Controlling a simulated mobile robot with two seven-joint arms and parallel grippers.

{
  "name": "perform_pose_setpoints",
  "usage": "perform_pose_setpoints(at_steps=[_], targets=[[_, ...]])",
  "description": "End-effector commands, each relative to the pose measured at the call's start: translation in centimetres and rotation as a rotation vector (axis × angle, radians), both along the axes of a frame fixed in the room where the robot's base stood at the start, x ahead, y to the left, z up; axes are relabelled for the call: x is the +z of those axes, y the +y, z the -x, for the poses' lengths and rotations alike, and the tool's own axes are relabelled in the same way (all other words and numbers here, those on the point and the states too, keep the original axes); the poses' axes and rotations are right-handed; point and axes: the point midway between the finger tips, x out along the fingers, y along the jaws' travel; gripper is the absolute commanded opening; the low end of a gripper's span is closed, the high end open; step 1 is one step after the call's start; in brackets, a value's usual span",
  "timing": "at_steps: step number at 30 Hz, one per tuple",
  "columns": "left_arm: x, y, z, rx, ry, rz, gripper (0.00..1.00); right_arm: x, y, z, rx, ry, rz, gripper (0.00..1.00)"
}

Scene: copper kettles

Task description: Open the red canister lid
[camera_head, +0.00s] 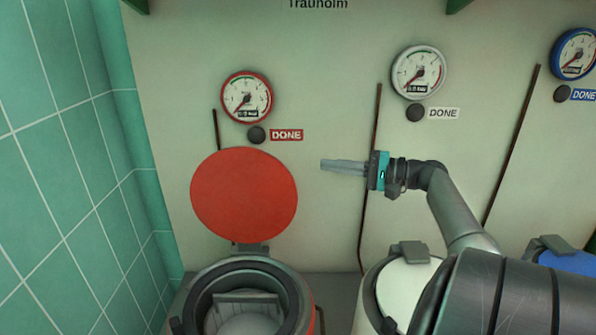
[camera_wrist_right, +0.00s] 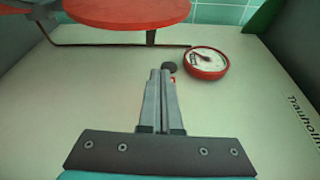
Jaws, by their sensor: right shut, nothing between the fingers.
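The red canister lid (camera_head: 244,195) stands upright and open in the head view, hinged at the back of the red canister (camera_head: 305,302). The canister's round mouth, with a dark rim, is uncovered, and a pale shape shows inside. My right gripper (camera_head: 323,165) is shut and empty. It points left, a little to the right of the raised lid and apart from it. In the right wrist view the shut fingers (camera_wrist_right: 160,75) point toward the wall, with the red lid (camera_wrist_right: 128,10) at the top edge. My left gripper is not in view.
A red gauge (camera_head: 246,97) with a dark knob (camera_head: 257,134) and a DONE label (camera_head: 286,135) is on the wall above the lid. A white canister (camera_head: 402,287) stands to the right, partly behind my right arm. A blue canister (camera_head: 565,260) is farther right. Green tiles bound the left.

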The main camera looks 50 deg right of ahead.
Motion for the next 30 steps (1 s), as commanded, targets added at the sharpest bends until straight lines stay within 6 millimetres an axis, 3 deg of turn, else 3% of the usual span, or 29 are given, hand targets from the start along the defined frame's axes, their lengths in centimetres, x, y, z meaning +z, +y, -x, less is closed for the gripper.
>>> perform_pose_setpoints(at_steps=[7,24,30], targets=[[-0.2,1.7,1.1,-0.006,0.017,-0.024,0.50,0.4,0.3,-1.7,-0.005,-0.016,-0.009,0.00],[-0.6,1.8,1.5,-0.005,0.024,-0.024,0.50,0.1,3.0,-9.4,-0.005,-0.014,-0.007,0.00],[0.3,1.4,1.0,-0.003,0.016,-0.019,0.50,0.2,4.2,-8.5,-0.003,-0.010,-0.008,0.00]])
